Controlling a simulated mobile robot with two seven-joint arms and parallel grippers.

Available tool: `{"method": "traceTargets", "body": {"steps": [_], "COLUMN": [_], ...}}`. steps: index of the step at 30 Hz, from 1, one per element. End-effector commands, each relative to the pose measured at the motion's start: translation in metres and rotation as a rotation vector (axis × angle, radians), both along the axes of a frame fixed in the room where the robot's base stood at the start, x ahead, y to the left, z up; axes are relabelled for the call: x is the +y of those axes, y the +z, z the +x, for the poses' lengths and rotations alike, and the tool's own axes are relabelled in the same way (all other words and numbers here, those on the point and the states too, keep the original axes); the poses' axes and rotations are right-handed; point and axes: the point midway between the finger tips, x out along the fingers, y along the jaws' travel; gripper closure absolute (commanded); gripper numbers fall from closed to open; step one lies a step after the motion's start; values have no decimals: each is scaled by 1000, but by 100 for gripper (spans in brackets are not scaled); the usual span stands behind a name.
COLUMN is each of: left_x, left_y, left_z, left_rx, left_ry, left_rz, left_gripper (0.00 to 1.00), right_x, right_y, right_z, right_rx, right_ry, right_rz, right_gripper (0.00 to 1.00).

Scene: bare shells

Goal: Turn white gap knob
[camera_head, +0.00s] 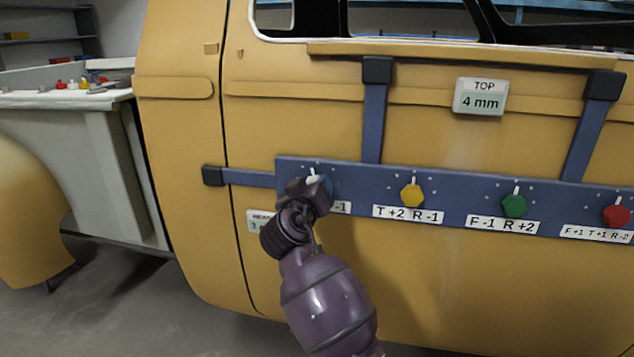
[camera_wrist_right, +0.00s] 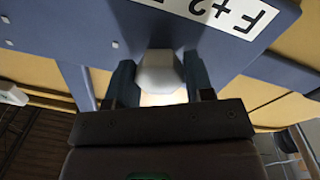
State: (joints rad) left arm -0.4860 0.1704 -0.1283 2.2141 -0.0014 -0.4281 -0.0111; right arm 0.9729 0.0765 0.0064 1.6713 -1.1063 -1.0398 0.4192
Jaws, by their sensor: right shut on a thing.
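The white knob (camera_wrist_right: 161,72) sits on the blue bar (camera_head: 360,180) across the yellow door. In the wrist view it is between the two fingers of my right gripper (camera_wrist_right: 160,82), which is shut on it. In the head view my right gripper (camera_head: 309,190) covers most of the knob, and only a small white tip shows above it. The knob's label (camera_wrist_right: 215,10) begins with F+2 and appears upside down in the wrist view; only its end, -1, shows in the head view. My left gripper is not in view.
Along the bar to the right are a yellow knob (camera_head: 412,196), a green knob (camera_head: 514,206) and a red knob (camera_head: 616,216). A display (camera_head: 481,97) reads TOP 4 mm. Another display (camera_head: 260,222) is partly hidden by my right arm. A bench with small items stands at left.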

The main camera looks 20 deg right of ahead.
Motion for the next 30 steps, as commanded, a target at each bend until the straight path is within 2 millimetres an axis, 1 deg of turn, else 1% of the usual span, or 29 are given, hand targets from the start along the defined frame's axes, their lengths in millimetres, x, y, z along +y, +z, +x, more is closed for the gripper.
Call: {"method": "traceTargets", "body": {"steps": [1, 5, 15, 21, 30], "left_x": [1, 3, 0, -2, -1], "left_y": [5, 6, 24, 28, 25], "left_z": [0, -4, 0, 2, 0], "left_rx": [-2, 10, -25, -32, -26], "left_ry": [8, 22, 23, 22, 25], "left_rz": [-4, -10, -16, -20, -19], "left_gripper": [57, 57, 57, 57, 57], "right_x": [0, 0, 0, 0, 0], "right_y": [9, 8, 5, 2, 0], "right_z": [-1, -1, -1, 0, 0], "right_rx": [16, 77, 207, 249, 268], "right_ry": [-1, -2, -1, 0, 0], "right_rz": [-32, -125, -313, -373, -399], "right_gripper": [75, 75, 76, 76, 76]}}
